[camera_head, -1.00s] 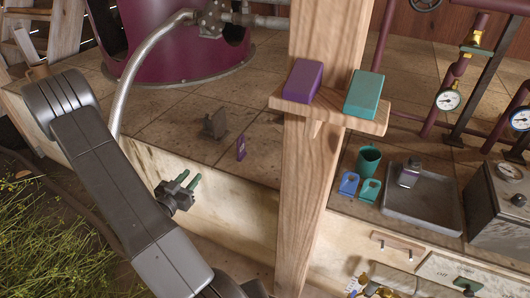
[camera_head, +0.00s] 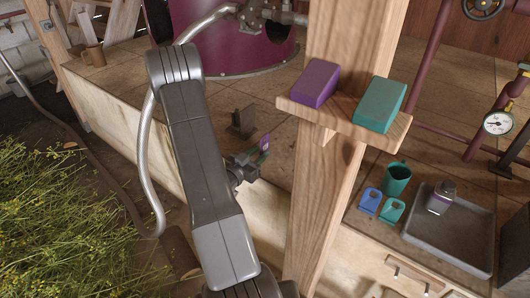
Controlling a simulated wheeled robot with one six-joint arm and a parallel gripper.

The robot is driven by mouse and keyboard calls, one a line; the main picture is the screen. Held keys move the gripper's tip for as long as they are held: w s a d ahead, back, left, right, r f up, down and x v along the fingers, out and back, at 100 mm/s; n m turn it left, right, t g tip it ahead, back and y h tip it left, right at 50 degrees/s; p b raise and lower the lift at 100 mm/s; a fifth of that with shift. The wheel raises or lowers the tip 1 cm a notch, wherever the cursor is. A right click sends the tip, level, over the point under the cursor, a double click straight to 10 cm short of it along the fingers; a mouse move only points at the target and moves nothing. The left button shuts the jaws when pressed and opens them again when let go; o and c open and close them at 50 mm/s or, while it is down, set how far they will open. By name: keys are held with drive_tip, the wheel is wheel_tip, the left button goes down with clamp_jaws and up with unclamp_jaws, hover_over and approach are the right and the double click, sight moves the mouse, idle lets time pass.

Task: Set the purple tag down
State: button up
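The purple tag (camera_head: 265,140) is small and stands upright at the counter's front, right of a dark bracket. My gripper (camera_head: 260,154) is right at the tag, its green fingertips overlapping the tag's lower part in the picture. I cannot tell whether the fingers are closed on it or whether its lower edge touches the counter (camera_head: 200,100).
A wooden post with a shelf (camera_head: 327,120) stands right of my gripper, bearing a purple block (camera_head: 314,83) and a teal block (camera_head: 380,104). Beyond are a teal cup (camera_head: 397,178), blue tag (camera_head: 370,201), teal tag (camera_head: 391,210) and grey tray (camera_head: 455,256). The dark bracket (camera_head: 241,122) is close.

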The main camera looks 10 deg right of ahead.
sight(268, 145)
drive_tip(key=x, duration=0.3)
drive_tip(key=b+x, duration=0.1)
drive_tip(key=x, duration=0.1)
drive_tip(key=shift+d+r, duration=0.2)
drive_tip(key=shift+r, duration=0.1)
clamp_jaws()
